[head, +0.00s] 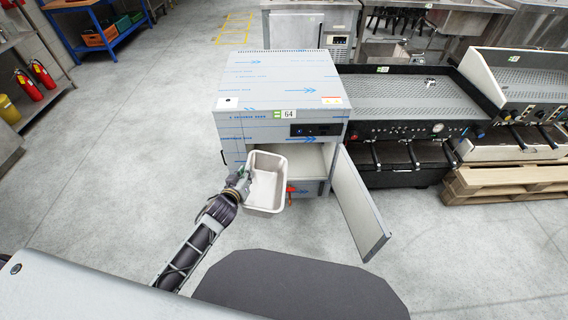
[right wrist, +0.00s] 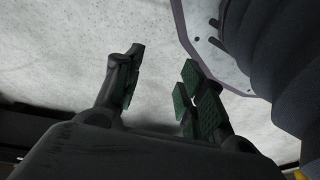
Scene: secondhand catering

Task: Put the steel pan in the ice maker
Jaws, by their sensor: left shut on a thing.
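The steel pan (head: 267,184) is a light, deep rectangular pan, held in front of the ice maker in the head view. My left gripper (head: 243,178) is shut on the pan's left rim. The ice maker (head: 281,85) is a boxy steel unit with blue-arrow film and a tag 64. Its door (head: 359,205) stands open to the right, and its front opening (head: 307,160) shows behind and beside the pan. The pan hides part of the opening. My right gripper (right wrist: 160,88) is open and empty above the floor in the right wrist view.
A black espresso machine (head: 410,110) stands right of the ice maker, with another on a wooden pallet (head: 505,182). A red object (head: 291,189) shows at the ice maker's lower front. Fire extinguishers (head: 28,85) stand on a left shelf. The floor at left is clear.

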